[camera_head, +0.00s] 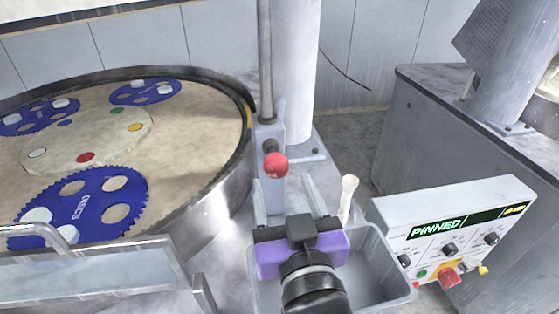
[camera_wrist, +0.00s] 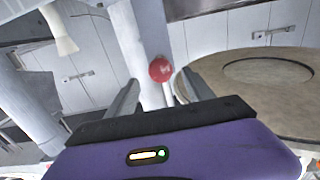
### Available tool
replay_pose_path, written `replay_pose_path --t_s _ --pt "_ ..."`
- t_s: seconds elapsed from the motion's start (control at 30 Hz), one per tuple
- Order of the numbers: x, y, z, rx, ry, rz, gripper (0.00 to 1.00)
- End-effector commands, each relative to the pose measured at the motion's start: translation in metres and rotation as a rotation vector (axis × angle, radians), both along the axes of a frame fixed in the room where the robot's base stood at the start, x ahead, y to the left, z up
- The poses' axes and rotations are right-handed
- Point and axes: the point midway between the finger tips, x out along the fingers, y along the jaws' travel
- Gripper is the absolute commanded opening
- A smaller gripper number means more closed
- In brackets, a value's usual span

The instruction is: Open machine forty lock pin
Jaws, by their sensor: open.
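The lock pin's red ball knob (camera_head: 275,165) sticks out from a grey bracket at the foot of a thin vertical rod, beside a thick pale column. My gripper (camera_head: 285,183) is open and empty, with its two fingers pointing at the knob from the near side. In the wrist view the red knob (camera_wrist: 160,69) shows ahead, roughly between the two spread fingers (camera_wrist: 163,88). It looks apart from both fingers, though the exact gap is hard to judge. The control panel (camera_head: 455,235) on the right shows "PINNED" on its display.
A round polishing platen (camera_head: 205,150) with blue toothed carriers stands on the left behind a raised metal rim. A grey open bin (camera_head: 385,275) lies under my gripper, with a pale-handled tool (camera_head: 348,195) standing by it. A grey cabinet (camera_head: 440,140) stands at right.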

Motion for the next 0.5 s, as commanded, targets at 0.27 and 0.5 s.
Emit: replay_pose_path --t_s 0.27,0.5 --pt "0.042 0.012 0.002 0.001 -0.001 0.0 0.61" --pt "0.059 0.017 0.001 0.002 -0.002 0.001 0.61"
